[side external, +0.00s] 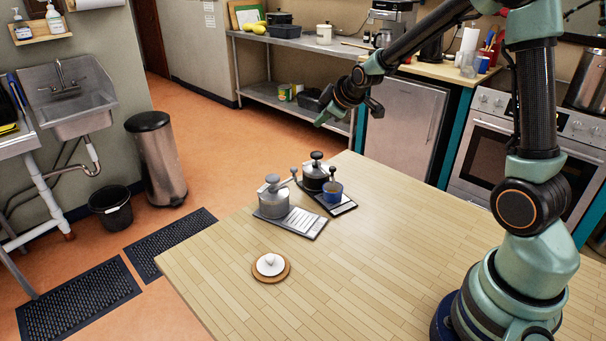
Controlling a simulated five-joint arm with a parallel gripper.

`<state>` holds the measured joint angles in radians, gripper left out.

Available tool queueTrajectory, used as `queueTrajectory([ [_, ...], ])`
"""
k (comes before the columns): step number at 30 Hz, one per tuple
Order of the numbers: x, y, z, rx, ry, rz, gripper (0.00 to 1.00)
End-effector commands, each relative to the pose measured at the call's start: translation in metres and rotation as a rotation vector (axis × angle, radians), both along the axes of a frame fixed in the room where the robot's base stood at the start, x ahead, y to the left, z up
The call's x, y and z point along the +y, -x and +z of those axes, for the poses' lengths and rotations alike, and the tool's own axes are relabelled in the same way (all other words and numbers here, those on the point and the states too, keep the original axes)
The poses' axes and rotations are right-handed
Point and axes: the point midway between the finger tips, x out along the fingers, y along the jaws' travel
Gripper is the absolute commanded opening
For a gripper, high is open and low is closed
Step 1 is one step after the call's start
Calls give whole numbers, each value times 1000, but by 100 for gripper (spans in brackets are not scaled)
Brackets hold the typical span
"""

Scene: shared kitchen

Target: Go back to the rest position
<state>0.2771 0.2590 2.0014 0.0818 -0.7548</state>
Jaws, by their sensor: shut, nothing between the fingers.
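My gripper (349,115) is at the end of my raised arm, in the upper middle of the side external view. It hangs in the air above the far edge of the wooden table (400,260), apart from everything on it. It is shut and holds nothing. My arm rises from the right side of the table and reaches across to the left.
A white lidded item (270,264) sits on a round wooden coaster (260,276). The table's front middle is clear.

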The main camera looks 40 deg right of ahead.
Motion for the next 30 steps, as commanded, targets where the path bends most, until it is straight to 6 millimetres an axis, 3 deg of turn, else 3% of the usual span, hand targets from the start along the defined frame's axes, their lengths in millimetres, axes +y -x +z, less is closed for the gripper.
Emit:
queueTrajectory([
  [8, 0, 0, 3, -1, 0, 0, 0],
  [15, 1, -1, 28, -2, -1, 1, 0],
  [20, 1, -1, 16, 2, -2, 1, 0],
  [30, 1, 0, -29, 4, -2, 1, 0],
])
